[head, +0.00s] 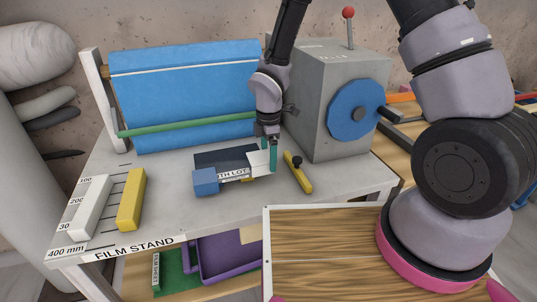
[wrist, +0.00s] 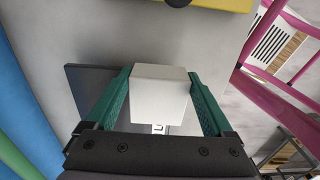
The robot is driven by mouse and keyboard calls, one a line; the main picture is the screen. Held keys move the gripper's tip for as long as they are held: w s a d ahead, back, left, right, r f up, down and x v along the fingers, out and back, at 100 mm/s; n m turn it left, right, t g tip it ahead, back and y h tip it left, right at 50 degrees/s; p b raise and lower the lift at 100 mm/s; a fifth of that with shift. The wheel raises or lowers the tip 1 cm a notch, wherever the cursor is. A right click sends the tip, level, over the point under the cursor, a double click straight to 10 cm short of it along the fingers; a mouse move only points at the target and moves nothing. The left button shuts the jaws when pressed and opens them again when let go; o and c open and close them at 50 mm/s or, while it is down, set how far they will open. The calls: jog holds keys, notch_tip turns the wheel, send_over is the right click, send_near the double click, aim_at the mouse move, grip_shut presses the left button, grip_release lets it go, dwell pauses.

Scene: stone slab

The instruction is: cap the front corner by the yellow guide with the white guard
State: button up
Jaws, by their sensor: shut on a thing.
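The white guard (head: 258,162) is between the teal fingers of my gripper (head: 268,158), at the right end of the dark slab (head: 215,157). In the wrist view the white guard (wrist: 160,95) fills the gap between both fingers, with the dark slab (wrist: 88,84) behind and to its left. I cannot tell whether the guard touches the slab. The yellow guide (head: 298,174), with a black knob, lies just right of the guard, apart from it. Its yellow edge shows at the top of the wrist view (wrist: 205,4). A blue guard (head: 205,182) sits at the slab's front left corner.
A lettered label strip runs along the slab's front. A white block (head: 86,208) and a yellow block (head: 131,199) stand at the table's left. A blue roll (head: 185,95) and a grey machine (head: 325,110) stand behind. The front tabletop is clear.

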jog(key=shift+f, duration=0.15)
jog(key=o, duration=1.1)
notch_tip(320, 180, up, 11)
jog(key=d+r+m+t, duration=0.3)
jog(key=d+r+m, duration=0.85)
jog(key=r, duration=0.45)
jog(key=s+d+r+m+t, duration=0.1)
jog(key=s+d+r+m, duration=0.2)
jog(key=s+r+m, duration=0.1)
jog(key=s+d+r+m+t+y, duration=0.1)
jog(key=s+d+r+m, duration=0.3)
jog(key=m, duration=0.1)
jog(key=s+d+r+m+t+y, duration=0.1)
jog(key=s+d+r+m+t, duration=0.1)
jog(key=s+d+r+m, duration=0.2)
jog(key=shift+s+d+r+m, duration=0.1)
jog(key=shift+s+r+m, duration=0.05)
jog(key=shift+r+m, duration=0.4)
